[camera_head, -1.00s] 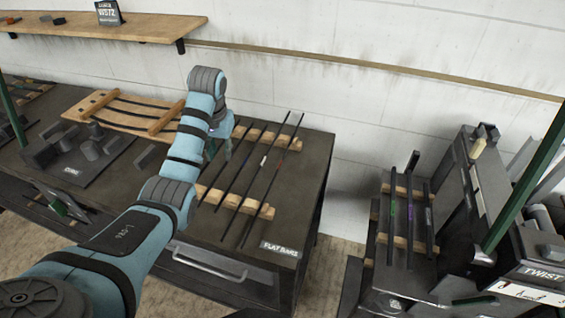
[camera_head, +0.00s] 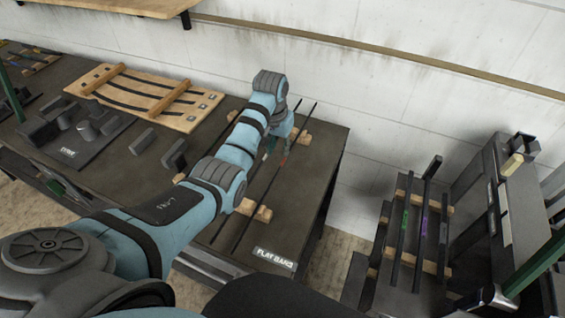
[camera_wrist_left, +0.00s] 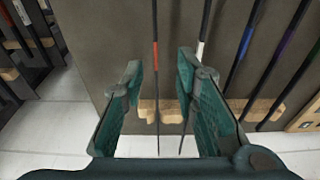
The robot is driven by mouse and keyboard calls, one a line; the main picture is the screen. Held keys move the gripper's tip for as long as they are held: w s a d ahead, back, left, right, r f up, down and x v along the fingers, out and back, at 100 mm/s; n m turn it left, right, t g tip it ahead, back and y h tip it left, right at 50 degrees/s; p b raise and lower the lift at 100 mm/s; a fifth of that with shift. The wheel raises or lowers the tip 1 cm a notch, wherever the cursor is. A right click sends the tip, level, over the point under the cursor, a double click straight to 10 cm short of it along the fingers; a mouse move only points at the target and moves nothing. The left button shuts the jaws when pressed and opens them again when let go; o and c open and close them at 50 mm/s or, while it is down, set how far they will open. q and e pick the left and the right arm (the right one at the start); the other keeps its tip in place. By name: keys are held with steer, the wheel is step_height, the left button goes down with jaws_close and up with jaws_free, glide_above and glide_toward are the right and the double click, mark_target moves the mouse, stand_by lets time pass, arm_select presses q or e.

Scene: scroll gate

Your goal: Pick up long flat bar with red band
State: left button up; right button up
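The long flat bar with a red band (camera_head: 284,162) lies across wooden supports on the dark table. In the left wrist view the same bar (camera_wrist_left: 155,85) runs between my open fingers, with its red band just beyond the fingertips. My left gripper (camera_head: 272,150) is over the flat bars and holds nothing; it also shows in the wrist view (camera_wrist_left: 160,75). A bar with a white band (camera_wrist_left: 201,50) lies to the right, passing behind the right finger. The gap between fingers and bar is hard to judge. My right gripper is out of view.
Bars with blue (camera_wrist_left: 245,42) and purple (camera_wrist_left: 287,38) bands lie farther right in the wrist view. A "FLAT BARS" label (camera_head: 275,258) marks the table's front corner. A rack with several banded bars (camera_head: 404,222) stands right. A "CURVE" block (camera_head: 68,153) stands left.

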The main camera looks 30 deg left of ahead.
mark_target(283, 162)
arm_select(q)
steer(key=f, duration=0.2)
steer(key=w+f+b, duration=0.1)
steer(key=f, duration=0.1)
steer(key=w+f, duration=0.1)
steer(key=f, duration=0.1)
steer(key=shift+w+d+f, duration=0.2)
steer(key=shift+d+f, duration=0.1)
steer(key=shift+f, duration=0.05)
steer(key=shift+s+r, duration=0.2)
steer(key=shift+r, duration=0.05)
steer(key=shift+c, duration=0.3)
jaws_close()
